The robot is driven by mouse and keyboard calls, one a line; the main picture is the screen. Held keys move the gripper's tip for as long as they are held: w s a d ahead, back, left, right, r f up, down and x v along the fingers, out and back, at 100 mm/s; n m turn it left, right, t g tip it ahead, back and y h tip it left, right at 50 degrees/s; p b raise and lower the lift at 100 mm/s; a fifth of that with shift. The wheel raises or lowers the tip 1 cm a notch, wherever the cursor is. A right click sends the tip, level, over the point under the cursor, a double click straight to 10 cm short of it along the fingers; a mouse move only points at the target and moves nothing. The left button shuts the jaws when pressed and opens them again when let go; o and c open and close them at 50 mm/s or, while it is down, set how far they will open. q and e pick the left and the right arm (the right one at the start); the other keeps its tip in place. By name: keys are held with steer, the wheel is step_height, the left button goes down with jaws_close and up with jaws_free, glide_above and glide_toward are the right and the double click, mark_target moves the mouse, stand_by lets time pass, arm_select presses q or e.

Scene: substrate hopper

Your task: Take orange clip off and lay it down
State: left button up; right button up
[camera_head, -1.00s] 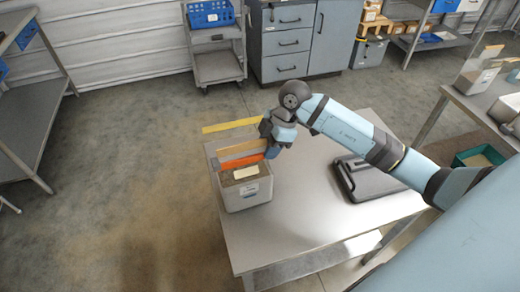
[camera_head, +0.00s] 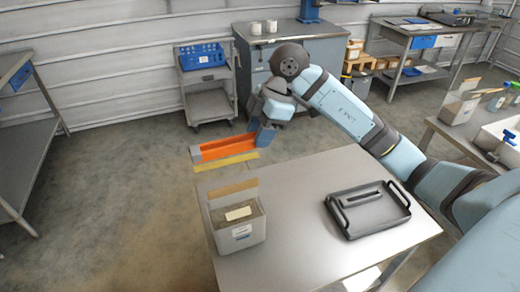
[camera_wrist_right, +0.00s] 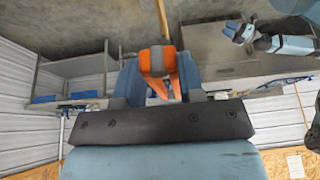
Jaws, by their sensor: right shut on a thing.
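The orange clip (camera_head: 224,146) is a long orange piece with a grey end. My right gripper (camera_head: 263,136) is shut on it and holds it in the air, apart from the grey hopper box (camera_head: 236,232) and beyond it in the head view. In the right wrist view the clip (camera_wrist_right: 158,61) sits between the two blue fingers (camera_wrist_right: 158,85). The hopper box stands on the near left part of the metal table (camera_head: 300,230), with a tan panel (camera_head: 233,188) at its back and a pale label on its dark contents.
A black tray (camera_head: 345,222) with handles lies on the right part of the table. The table top between the hopper and the tray is clear. A yellow strip (camera_head: 225,162) shows beyond the table's far left corner. A cart (camera_head: 208,100) stands behind.

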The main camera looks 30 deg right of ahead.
step_height(320, 180, up, 2)
steer(key=shift+r+p, duration=0.1)
steer(key=shift+p, duration=0.25)
steer(key=shift+r+p, duration=3)
steer(key=shift+r, duration=0.1)
